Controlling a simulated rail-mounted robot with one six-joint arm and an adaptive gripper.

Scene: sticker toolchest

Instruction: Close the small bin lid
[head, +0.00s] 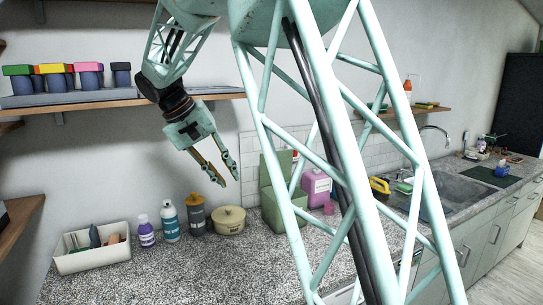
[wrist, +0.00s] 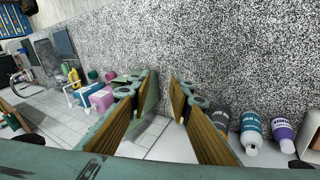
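The small green bin (head: 284,216) stands on the speckled counter, partly behind one of my struts in the head view. Its green lid (head: 276,168) is raised, standing up at the back. My gripper (head: 227,182) hangs in the air to the left of the bin and above the counter, fingers pointing down and right. It is open and empty, with a gap between the fingertips in the wrist view (wrist: 164,80). In the wrist view the bin is mostly hidden behind the left finger.
A beige lidded pot (head: 229,220), a grey bottle (head: 195,215), a blue bottle (head: 169,221), a purple bottle (head: 146,232) and a white tray (head: 92,258) stand left of the bin. A pink jug (head: 316,188) stands to its right. The front counter is clear.

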